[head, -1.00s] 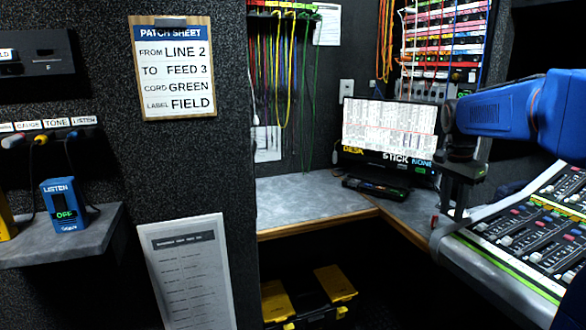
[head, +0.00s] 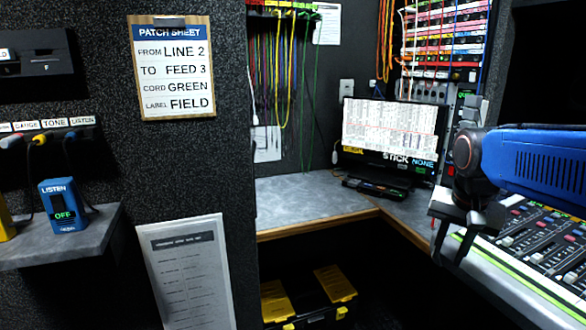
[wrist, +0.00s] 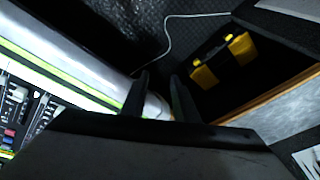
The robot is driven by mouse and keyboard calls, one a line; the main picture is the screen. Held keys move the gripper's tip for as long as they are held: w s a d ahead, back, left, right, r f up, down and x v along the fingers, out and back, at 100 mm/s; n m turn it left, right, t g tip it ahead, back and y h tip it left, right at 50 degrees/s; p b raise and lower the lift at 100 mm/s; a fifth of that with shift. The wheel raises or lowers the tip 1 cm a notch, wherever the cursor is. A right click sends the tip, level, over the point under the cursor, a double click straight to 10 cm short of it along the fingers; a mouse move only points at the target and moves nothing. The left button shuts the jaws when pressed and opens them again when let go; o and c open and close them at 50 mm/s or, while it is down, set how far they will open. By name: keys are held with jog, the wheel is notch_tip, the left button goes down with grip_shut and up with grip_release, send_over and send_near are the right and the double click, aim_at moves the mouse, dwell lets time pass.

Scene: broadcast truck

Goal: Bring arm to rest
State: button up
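My blue arm (head: 540,160) reaches in from the right in the head view. My gripper (head: 449,245) hangs below its dark wrist, pointing down, beside the front left edge of the mixing console (head: 530,245). In the wrist view my gripper's two dark fingers (wrist: 160,92) stand apart with nothing between them. The console's pale rounded edge (wrist: 70,55) passes close to the fingers there. I cannot tell from these views whether the fingers touch it.
A grey counter (head: 305,196) holds a monitor (head: 388,130). A black and yellow toolbox (head: 308,300) sits on the floor below, and a white cable (wrist: 168,40) lies there. A shelf at left holds a blue LISTEN box (head: 63,206). Cords (head: 288,70) hang on the back wall.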

jog(key=s+a+f+n+t, duration=0.1)
jog(key=s+a+f+n, duration=0.1)
jog(key=s, duration=0.5)
jog(key=s+a+f+n+t, duration=0.1)
jog(key=s+a+f+n, duration=0.2)
jog(key=s+f+n, duration=0.2)
notch_tip(320, 180, down, 2)
jog(key=s, duration=0.2)
jog(key=shift+s+f+y, duration=0.15)
jog(key=shift+s+y, duration=0.15)
jog(key=shift+y, duration=0.1)
jog(key=shift+s+a, duration=0.1)
